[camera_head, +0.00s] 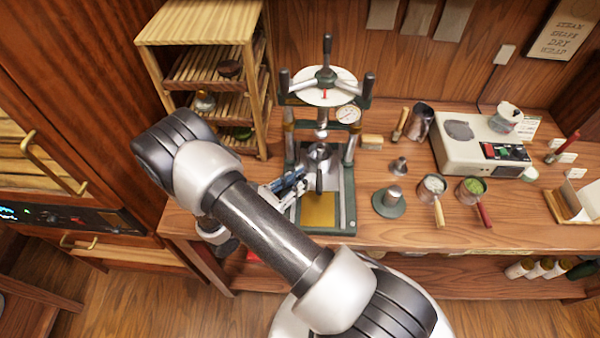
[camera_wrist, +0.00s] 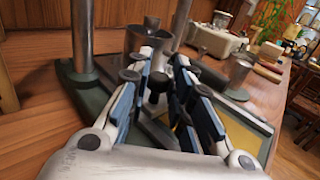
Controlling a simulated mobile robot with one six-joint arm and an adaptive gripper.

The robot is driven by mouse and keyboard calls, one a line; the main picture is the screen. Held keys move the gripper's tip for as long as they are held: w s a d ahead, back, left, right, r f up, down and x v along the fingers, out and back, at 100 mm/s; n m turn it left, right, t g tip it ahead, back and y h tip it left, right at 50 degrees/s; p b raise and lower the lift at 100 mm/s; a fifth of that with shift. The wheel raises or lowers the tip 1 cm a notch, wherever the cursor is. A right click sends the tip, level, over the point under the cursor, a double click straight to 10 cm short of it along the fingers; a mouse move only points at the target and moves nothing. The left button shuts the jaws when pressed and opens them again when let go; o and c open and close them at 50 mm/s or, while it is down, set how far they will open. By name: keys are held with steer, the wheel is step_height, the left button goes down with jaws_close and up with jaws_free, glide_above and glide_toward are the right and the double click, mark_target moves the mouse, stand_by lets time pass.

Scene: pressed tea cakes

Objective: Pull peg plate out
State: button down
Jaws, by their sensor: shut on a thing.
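The press (camera_head: 322,95) stands at the back of the bench with a steel cup (camera_head: 319,153) in its lower part; the cup also shows in the wrist view (camera_wrist: 150,38). A dark upright handle (camera_head: 319,181) stands in front of the cup, and its dark knob shows in the wrist view (camera_wrist: 157,84). I take this as the peg plate's handle; the plate is mostly hidden by my fingers. My gripper (camera_head: 306,179) comes in from the left, low in the press. In the wrist view my gripper (camera_wrist: 160,75) is shut on the handle, with blue-padded fingers on both sides.
A brass-coloured plate (camera_head: 318,211) lies in the press's green base (camera_head: 346,224). Press posts (camera_wrist: 83,35) stand close to my fingers. A wooden rack (camera_head: 250,85) is at the left. A green-based stand (camera_head: 390,202) and bowls (camera_head: 431,187) are to the right. The front bench strip is clear.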

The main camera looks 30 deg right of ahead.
steer(key=s+a, duration=0.1)
steer(key=s, duration=0.1)
steer(key=s+a, duration=0.1)
steer(key=s, duration=0.1)
steer(key=s+a, duration=0.2)
steer(key=shift+p, duration=0.3)
steer(key=c, duration=1.8)
jaws_free()
steer(key=shift+o, duration=0.2)
steer(key=s+a, duration=0.2)
steer(key=a, duration=0.9)
steer(key=shift+a, duration=0.4)
steer(key=shift+s, duration=0.1)
